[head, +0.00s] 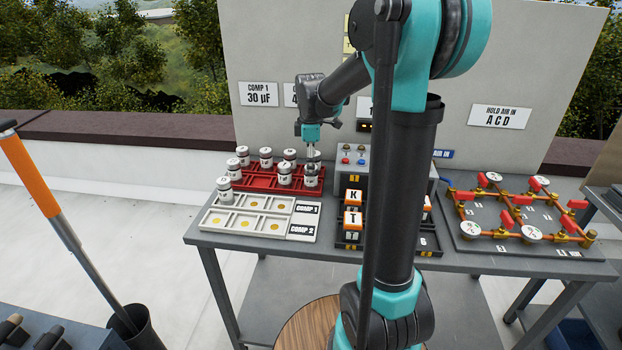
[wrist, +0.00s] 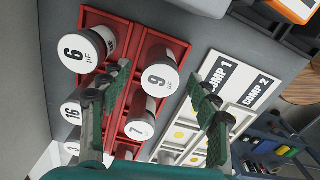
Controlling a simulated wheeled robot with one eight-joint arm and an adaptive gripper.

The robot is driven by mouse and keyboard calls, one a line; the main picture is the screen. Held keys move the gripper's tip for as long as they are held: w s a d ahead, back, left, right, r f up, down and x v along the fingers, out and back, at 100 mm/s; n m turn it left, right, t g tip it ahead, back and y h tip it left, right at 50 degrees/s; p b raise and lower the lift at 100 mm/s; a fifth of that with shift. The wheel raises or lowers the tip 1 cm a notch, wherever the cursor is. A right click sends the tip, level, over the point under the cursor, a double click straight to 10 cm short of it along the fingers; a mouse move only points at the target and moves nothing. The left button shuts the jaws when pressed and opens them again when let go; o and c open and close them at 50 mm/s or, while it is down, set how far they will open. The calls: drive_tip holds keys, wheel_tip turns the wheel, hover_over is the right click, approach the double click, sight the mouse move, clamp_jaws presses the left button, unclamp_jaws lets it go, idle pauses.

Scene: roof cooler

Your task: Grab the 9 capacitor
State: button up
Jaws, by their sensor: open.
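The 9 capacitor (wrist: 160,80) is a white-topped can marked "9 µF", standing in the red rack (wrist: 186,48). In the wrist view it lies between the two green-padded fingers of my gripper (wrist: 158,72), which are spread apart. In the head view my gripper (head: 311,152) points down over the right end of the red rack (head: 255,181), above the front-row can that appears to be the 9 capacitor (head: 311,177). I cannot tell whether the fingers touch it.
The 6 capacitor (wrist: 88,48) stands close beside, and the 7 capacitor (wrist: 140,128) and 16 capacitor (wrist: 72,110) are near. A white compartment tray (head: 262,204) lies in front. A control box (head: 352,160) and lettered blocks (head: 353,198) stand to the right.

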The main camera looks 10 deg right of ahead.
drive_tip(key=shift+f, duration=0.55)
drive_tip(key=c, duration=1.3)
